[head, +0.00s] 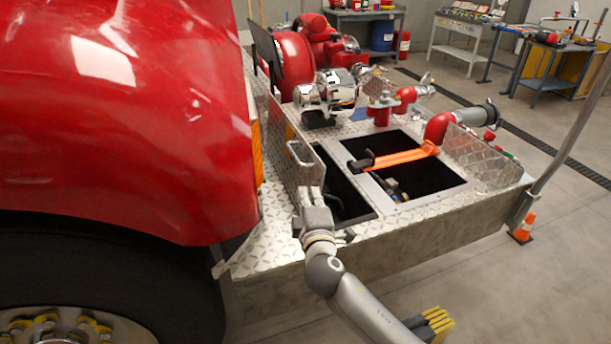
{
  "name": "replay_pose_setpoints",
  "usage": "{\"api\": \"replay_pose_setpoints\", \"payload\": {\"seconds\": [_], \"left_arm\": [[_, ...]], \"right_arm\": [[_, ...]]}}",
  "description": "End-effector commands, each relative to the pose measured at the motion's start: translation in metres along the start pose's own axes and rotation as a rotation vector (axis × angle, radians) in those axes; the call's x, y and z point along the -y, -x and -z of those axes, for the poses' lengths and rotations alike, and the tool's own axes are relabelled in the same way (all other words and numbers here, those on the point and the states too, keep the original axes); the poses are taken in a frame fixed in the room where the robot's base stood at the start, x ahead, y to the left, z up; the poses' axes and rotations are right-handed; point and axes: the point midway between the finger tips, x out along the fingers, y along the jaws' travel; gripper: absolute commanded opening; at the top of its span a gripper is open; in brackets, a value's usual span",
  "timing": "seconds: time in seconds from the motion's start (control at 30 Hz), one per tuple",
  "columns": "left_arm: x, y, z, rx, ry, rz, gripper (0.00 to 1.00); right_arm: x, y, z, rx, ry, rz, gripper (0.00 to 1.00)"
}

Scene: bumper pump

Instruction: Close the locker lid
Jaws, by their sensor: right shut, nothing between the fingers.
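The locker lid (308,168) is a diamond-plate panel with a metal handle (298,153). It stands raised, close to upright, along the left side of a dark, open locker compartment (344,187) in the bumper deck. My right gripper (311,192) is shut and empty at the near end of the lid, by its lower edge. I cannot tell whether it touches the lid. My right arm reaches in from the bottom. My left gripper is out of view.
A second opening (448,178) to the right holds tools, with an orange tool (400,158) lying across it. Red pump pipes (438,127) stand behind. The red truck body (130,110) fills the left. A traffic cone (524,226) stands on the floor at right.

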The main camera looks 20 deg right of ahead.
Motion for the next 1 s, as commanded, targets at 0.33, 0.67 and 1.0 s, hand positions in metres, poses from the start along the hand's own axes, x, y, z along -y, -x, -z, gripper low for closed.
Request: {"api": "replay_pose_setpoints", "payload": {"seconds": [0.33,0.67,1.0], "left_arm": [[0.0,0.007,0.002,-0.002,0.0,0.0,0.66],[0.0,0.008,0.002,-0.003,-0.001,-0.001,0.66],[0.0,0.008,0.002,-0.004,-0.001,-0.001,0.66]], "right_arm": [[-0.001,-0.055,0.001,-0.002,0.0,0.0,0.0],[0.0,-0.07,0.001,-0.003,-0.002,0.0,0.0],[-0.001,-0.07,0.0,-0.003,-0.007,0.001,0.0]]}}
